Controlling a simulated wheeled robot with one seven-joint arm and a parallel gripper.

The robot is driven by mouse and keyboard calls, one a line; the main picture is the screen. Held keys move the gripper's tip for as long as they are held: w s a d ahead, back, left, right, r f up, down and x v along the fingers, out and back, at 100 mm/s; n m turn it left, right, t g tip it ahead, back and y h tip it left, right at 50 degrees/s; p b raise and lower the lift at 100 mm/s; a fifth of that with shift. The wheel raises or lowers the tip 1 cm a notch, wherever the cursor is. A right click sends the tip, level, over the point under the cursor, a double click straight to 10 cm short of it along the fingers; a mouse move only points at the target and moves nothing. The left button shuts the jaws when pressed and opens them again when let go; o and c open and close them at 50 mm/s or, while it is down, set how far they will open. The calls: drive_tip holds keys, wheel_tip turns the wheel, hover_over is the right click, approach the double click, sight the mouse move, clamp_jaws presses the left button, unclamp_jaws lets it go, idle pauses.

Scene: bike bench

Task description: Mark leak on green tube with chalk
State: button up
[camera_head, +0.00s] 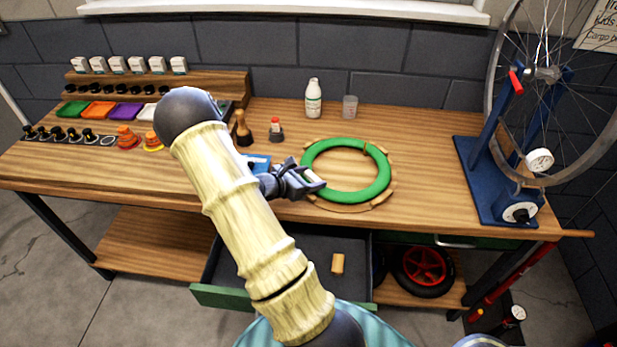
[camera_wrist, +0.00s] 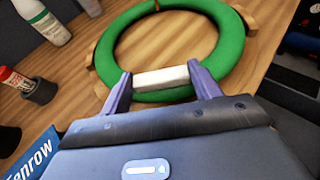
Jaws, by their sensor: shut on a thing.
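The green tube (camera_head: 346,190) is a ring lying on a round wooden holder (camera_head: 392,172) on the bench. It also shows in the wrist view (camera_wrist: 235,52). My gripper (camera_head: 318,184) is at the ring's near left side. In the wrist view my gripper (camera_wrist: 162,78) is shut on a white stick of chalk (camera_wrist: 162,77), held crosswise between the fingertips. The chalk appears over the near part of the tube; I cannot tell whether it touches. A small brown mark (camera_wrist: 156,5) shows at the tube's far side. No leak can be made out.
A blue box (camera_head: 258,161) lies left of my gripper. A white bottle (camera_head: 313,98), a clear cup (camera_head: 349,106) and a red-capped container (camera_head: 276,130) stand behind. A wheel stand (camera_head: 487,180) is at right. An open drawer (camera_head: 285,275) below holds a tan block (camera_head: 338,263).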

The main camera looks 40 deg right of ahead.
drive_tip(key=shift+s+a, duration=0.1)
drive_tip(key=shift+s, duration=0.85)
drive_tip(key=shift+r, duration=0.1)
wheel_tip(320, 180, up, 7)
drive_tip(key=p, duration=0.4)
idle(0.4)
drive_tip(key=w+a+f+n+t+y, duration=0.1)
drive_tip(key=w+a+f+n+t, duration=0.1)
drive_tip(key=a, duration=0.9)
drive_tip(key=w+a+f+n+t+y, duration=0.1)
drive_tip(key=a+f+n+t, duration=0.3)
drive_tip(key=a, duration=0.7)
drive_tip(key=w+a+f+n+t+y, duration=0.1)
drive_tip(key=w+a+f+n+t, duration=0.1)
drive_tip(key=a+f, duration=0.5)
drive_tip(key=w+a+t, duration=0.1)
drive_tip(key=w+a, duration=0.1)
drive_tip(key=a, duration=0.2)
drive_tip(key=shift+n+t, duration=0.3)
drive_tip(key=shift+n, duration=0.1)
